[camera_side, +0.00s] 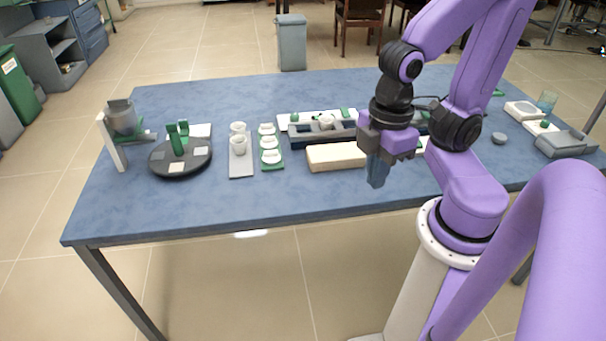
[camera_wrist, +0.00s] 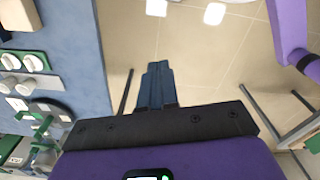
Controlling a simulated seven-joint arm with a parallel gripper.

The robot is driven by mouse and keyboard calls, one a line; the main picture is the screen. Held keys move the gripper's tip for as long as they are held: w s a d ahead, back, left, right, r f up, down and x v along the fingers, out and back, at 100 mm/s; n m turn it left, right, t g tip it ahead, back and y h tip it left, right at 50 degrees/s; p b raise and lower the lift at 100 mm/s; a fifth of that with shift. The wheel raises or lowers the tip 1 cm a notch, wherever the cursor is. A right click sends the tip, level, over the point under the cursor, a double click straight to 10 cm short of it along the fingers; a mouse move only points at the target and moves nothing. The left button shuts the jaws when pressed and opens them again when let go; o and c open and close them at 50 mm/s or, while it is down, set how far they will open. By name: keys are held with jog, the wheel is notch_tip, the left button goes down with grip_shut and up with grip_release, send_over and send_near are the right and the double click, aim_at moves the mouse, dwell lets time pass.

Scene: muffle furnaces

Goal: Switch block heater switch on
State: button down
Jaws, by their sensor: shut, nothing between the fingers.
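My gripper (camera_side: 377,172) is shut and empty, with its blue-grey fingers pointing down near the front edge of the table in the side view. In the wrist view the closed fingers (camera_wrist: 156,82) show against the floor, to the right of the table edge. I cannot tell for certain which thing is the block heater. A long dark grey unit (camera_side: 300,140) with a white cup on it stands behind my gripper, partly hidden by my arm. A grey device (camera_side: 566,144) sits at the table's right end. No switch can be made out on either.
A cream block (camera_side: 335,157) lies left of my gripper. A green tray (camera_side: 271,166) with white pieces, a grey tray (camera_side: 241,172) with white cups and a black round stand (camera_side: 180,168) are further left. The blue table (camera_side: 230,207) is clear along its front.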

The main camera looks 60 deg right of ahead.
jog(key=w+a+m, duration=0.1)
jog(key=w+m, duration=0.3)
jog(key=w, duration=0.5)
jog(key=w+d+m+t, duration=0.2)
jog(key=w+d+m, duration=0.35)
jog(key=w, duration=0.85)
jog(key=m+h, duration=0.3)
jog(key=m, duration=0.9)
send_over(345, 109)
jog(key=s+a, duration=0.3)
notch_tip(345, 109, down, 6)
jog(key=shift+a+f+t, duration=0.15)
jog(key=shift+f+t, duration=0.05)
jog(key=shift+t, duration=0.2)
jog(key=shift+s, duration=0.1)
jog(key=x, duration=1.4)
jog(key=shift+s, duration=0.25)
